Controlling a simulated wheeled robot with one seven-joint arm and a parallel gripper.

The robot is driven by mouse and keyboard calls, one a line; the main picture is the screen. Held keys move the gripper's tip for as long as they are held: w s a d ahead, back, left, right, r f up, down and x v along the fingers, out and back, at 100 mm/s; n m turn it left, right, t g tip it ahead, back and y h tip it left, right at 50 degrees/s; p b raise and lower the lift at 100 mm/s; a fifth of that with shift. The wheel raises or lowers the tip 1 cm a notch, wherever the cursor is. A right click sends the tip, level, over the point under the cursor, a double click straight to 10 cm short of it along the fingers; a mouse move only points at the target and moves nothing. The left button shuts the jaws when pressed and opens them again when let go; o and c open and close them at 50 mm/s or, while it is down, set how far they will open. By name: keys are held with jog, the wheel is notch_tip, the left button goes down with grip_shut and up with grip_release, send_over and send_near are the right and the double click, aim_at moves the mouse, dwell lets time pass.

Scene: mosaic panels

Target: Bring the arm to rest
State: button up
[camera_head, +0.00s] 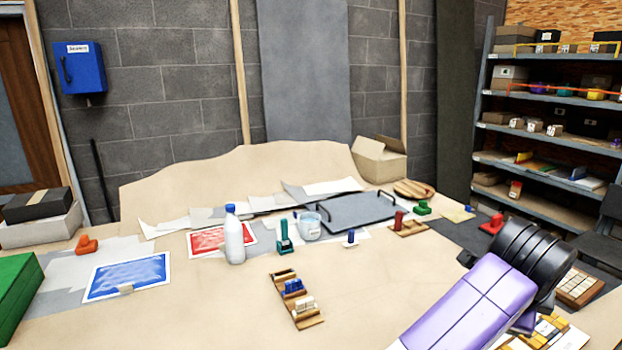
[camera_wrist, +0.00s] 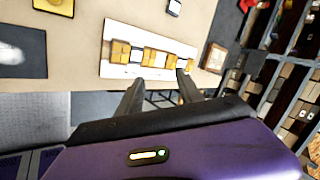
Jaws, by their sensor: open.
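My arm (camera_head: 480,295), purple and black, reaches in from the lower right in the head view. My gripper's fingers are out of sight there. In the wrist view my gripper (camera_wrist: 160,95) shows two dark fingers spread apart with nothing between them. Beyond the fingertips lies a pale panel (camera_wrist: 118,30) with a row of yellow and white tiles (camera_wrist: 150,55). The fingers appear near the table's edge, and I cannot tell their exact height.
The worktable (camera_head: 370,275) holds a white bottle (camera_head: 234,240), a wooden tray of small blocks (camera_head: 294,296), a grey tray (camera_head: 358,211), a blue panel (camera_head: 127,277) and a red panel (camera_head: 205,241). Shelves (camera_head: 550,95) stand at the right. The table's front middle is mostly clear.

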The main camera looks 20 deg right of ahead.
jog(key=w+d+r+n+t+h, duration=0.2)
jog(key=d+r+n+t+h, duration=0.15)
jog(key=r, duration=0.45)
jog(key=w+d+r+n+t+h, duration=0.2)
jog(key=r+n+h, duration=0.3)
jog(key=r, duration=0.2)
jog(key=w+a+r+n+t+y, duration=0.1)
jog(key=w+a+n+t+y, duration=0.1)
jog(key=a+n+t, duration=0.5)
jog(key=w+a+n+t+y, duration=0.2)
jog(key=a+n+t, duration=0.3)
jog(key=a+n, duration=0.35)
jog(key=s+a+f+n+t+y, duration=0.2)
jog(key=s+a+f+n+y, duration=0.7)
jog(key=a+f+y, duration=0.4)
jog(key=s+a+f+m+g, duration=0.1)
jog(key=s+a+f+g, duration=0.2)
jog(key=s+f, duration=0.4)
jog(key=s+a+f+m+g+h, duration=0.1)
jog(key=s+a+f+g, duration=0.3)
jog(key=s, duration=1)
notch_tip(320, 180, down, 3)
jog(key=shift+s+a+r+m, duration=0.1)
jog(key=shift+s+a+m, duration=0.25)
jog(key=shift+a+m, duration=0.4)
jog(key=shift+h, duration=0.25)
